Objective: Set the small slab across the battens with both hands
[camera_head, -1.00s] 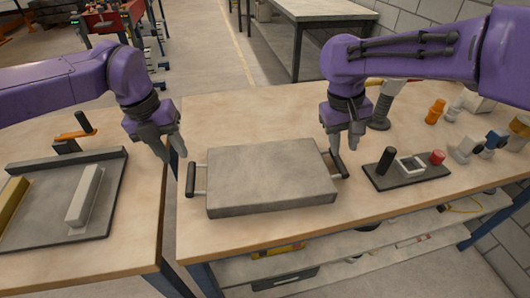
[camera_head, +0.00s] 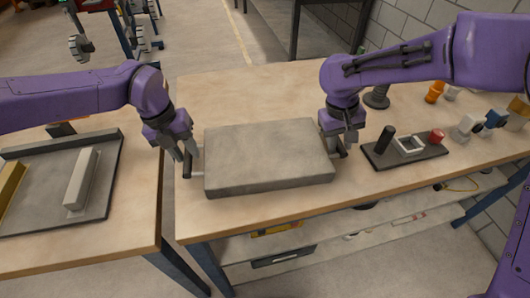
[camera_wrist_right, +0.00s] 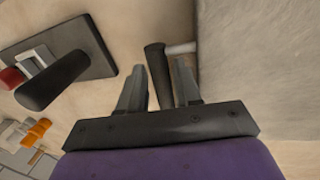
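The small slab (camera_head: 268,157) is a grey block lying flat on the right-hand wooden table, with a dark handle at each end. My left gripper (camera_head: 186,154) is at the left handle (camera_head: 187,167), its fingers apart. My right gripper (camera_head: 342,142) is at the right handle (camera_head: 338,153). In the right wrist view its open fingers (camera_wrist_right: 158,88) stand either side of the dark handle bar (camera_wrist_right: 157,70), with the slab (camera_wrist_right: 262,65) to the right. A pale bar (camera_head: 82,178) and a yellow bar (camera_head: 10,184), seemingly the battens, lie on a grey bed (camera_head: 46,203) on the left table.
A gap separates the left table (camera_head: 135,235) from the right table (camera_head: 225,92). A dark tray (camera_head: 405,157) with a black cylinder, a pale square frame and a red piece is right of the slab. Several small fittings stand farther right. The table behind the slab is clear.

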